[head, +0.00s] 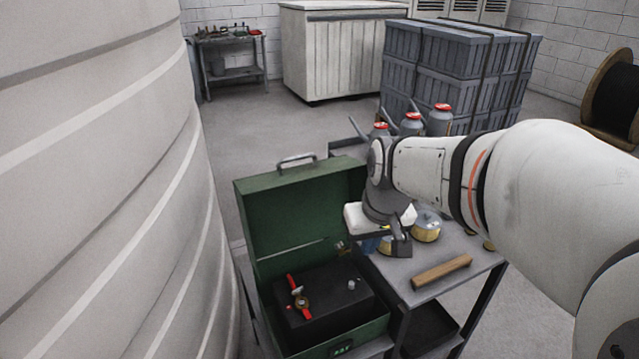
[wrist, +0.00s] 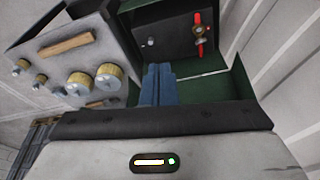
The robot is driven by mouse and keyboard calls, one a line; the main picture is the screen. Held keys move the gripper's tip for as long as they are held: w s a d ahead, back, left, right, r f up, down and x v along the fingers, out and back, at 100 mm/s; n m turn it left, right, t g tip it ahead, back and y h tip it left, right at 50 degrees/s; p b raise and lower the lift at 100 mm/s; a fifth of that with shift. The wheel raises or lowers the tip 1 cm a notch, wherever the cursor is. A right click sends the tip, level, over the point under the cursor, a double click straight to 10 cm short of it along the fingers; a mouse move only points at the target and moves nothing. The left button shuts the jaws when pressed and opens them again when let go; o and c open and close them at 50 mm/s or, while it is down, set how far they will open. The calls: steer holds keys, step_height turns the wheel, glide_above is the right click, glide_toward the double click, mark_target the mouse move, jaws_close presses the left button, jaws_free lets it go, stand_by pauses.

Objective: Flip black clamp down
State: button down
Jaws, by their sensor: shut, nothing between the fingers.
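I cannot pick out a separate black clamp in either view. A black pump unit (head: 325,312) sits inside the open green box (head: 246,215); it also shows in the wrist view (wrist: 168,45). A red-handled brass valve (head: 300,298) is on the unit's top, with a small silver fitting (head: 352,284) to its right. The valve shows upside down in the wrist view (wrist: 199,40). My gripper (head: 402,250) is over the table edge beside the box's right side. In the wrist view its blue fingers (wrist: 157,75) are together, empty, and point towards the unit.
The grey table (head: 405,292) right of the box holds a wooden block (head: 441,271) and several brass-and-steel fittings (head: 426,228). Grey bottles with red caps (head: 441,118) stand behind my arm. A large ribbed tank (head: 100,180) closes off the left. The box lid (head: 300,205) stands raised.

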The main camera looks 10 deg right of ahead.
steer(key=w+f+n, duration=0.2)
steer(key=w+f, duration=0.1)
steer(key=w, duration=1.5)
steer(key=shift+w+d+t+y, duration=0.15)
steer(key=shift+d+t+y, duration=0.15)
steer(key=shift+y, duration=0.1)
steer(key=shift+a+f, duration=0.1)
step_height(320, 180, down, 11)
steer(key=shift+f, duration=0.3)
steer(key=shift+s, duration=0.2)
